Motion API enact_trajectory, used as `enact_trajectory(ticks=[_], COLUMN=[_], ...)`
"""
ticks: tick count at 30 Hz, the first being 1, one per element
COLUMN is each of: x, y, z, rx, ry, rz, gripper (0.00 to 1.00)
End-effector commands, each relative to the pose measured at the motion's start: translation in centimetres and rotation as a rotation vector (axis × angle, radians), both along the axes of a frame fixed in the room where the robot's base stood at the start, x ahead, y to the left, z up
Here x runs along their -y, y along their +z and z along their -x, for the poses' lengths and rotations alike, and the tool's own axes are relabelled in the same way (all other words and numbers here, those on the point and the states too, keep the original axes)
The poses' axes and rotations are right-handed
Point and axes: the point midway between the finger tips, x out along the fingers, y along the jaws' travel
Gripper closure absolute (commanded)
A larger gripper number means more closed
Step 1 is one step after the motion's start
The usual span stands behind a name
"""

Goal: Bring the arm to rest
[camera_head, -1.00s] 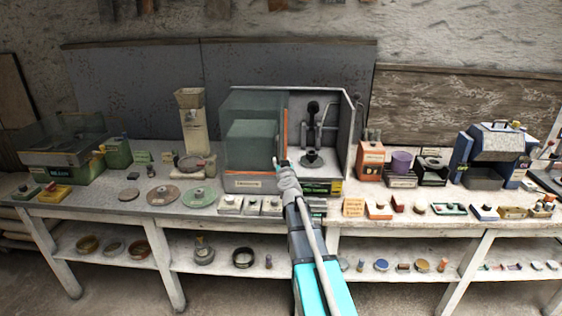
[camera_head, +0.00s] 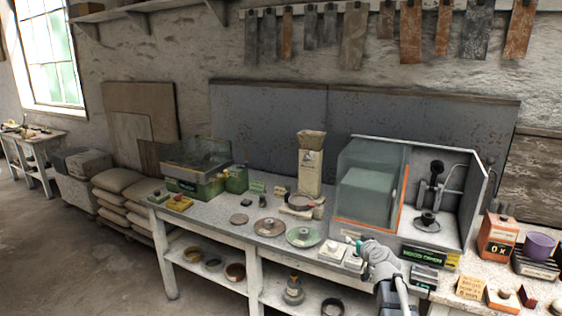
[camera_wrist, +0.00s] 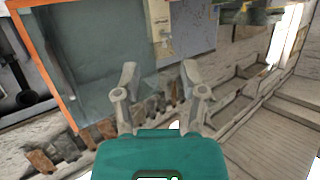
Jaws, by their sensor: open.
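My gripper (camera_head: 358,246) is in front of the workbench (camera_head: 232,222), near its front edge and before the glass-sided cabinet (camera_head: 368,186). In the wrist view my gripper (camera_wrist: 157,82) shows two grey fingers spread apart with nothing between them. The cabinet's glass panel and orange edge (camera_wrist: 48,70) fill the left of that view. In the head view the fingertips are small, and part of the small blocks on the bench edge is hidden behind the gripper.
A press-like device (camera_head: 430,200) stands in the cabinet's open right side. Round discs (camera_head: 269,227) lie to the left, and an orange box (camera_head: 497,236) and purple cup (camera_head: 540,245) to the right. Stacked sacks (camera_head: 115,205) stand on the floor at left, with open floor before them.

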Motion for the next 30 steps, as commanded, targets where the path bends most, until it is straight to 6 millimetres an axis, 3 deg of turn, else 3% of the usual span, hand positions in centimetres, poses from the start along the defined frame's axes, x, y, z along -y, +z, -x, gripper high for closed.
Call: enact_trajectory(ticks=[1, 6, 12, 18, 24, 30], x=[-1.6, -5.8, -8.8, -9.8, -9.3, -8.7], y=[-0.9, -4.4, -8.3, -11.4, -12.8, -13.1], z=[1.3, 5.3, 11.1, 17.8, 23.9, 27.0], rx=[-0.054, -0.274, -0.565, -0.867, -1.119, -1.245], ry=[0.041, 0.144, 0.189, 0.140, 0.018, -0.080], rz=[-0.003, -0.010, 0.004, 0.046, 0.102, 0.138], gripper=[0.46, 0.46, 0.46, 0.46, 0.46, 0.46])
